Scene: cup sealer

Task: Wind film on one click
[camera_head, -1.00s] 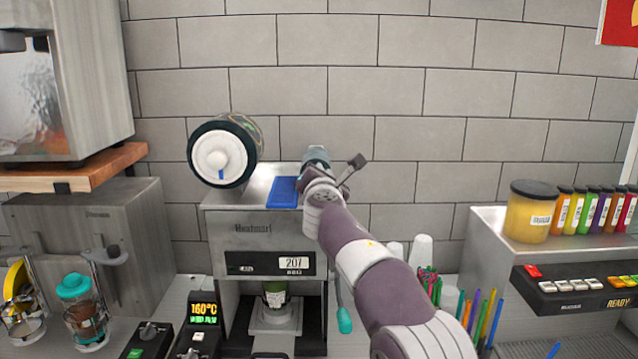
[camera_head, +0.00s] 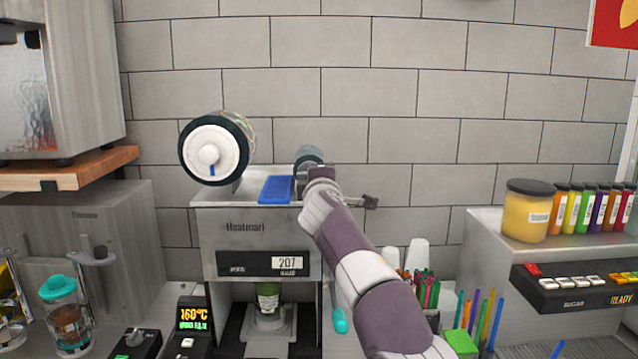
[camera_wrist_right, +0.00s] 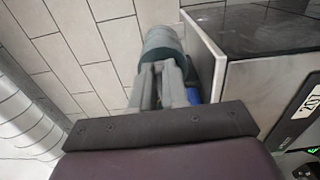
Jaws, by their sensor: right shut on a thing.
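The cup sealer (camera_head: 240,228) stands below the wall, with "Heatmari" on its front and 207 on its display. The film roll (camera_head: 214,152), with a white hub and blue mark, sits at its upper left. A grey-teal winding roller (camera_head: 308,155) is at the upper right; it also shows in the right wrist view (camera_wrist_right: 162,42). My right gripper (camera_head: 318,176) is at the roller's near end. In the right wrist view its fingers (camera_wrist_right: 160,78) are shut on this end. The grip partly hides the roller. My left gripper is not in view.
A blue flat piece (camera_head: 275,189) lies on the sealer top between roll and roller. A cup (camera_head: 268,296) stands in the sealer bay. A teal-tipped handle (camera_head: 340,320) hangs at the right side. A shelf with jars (camera_head: 528,210) is further right.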

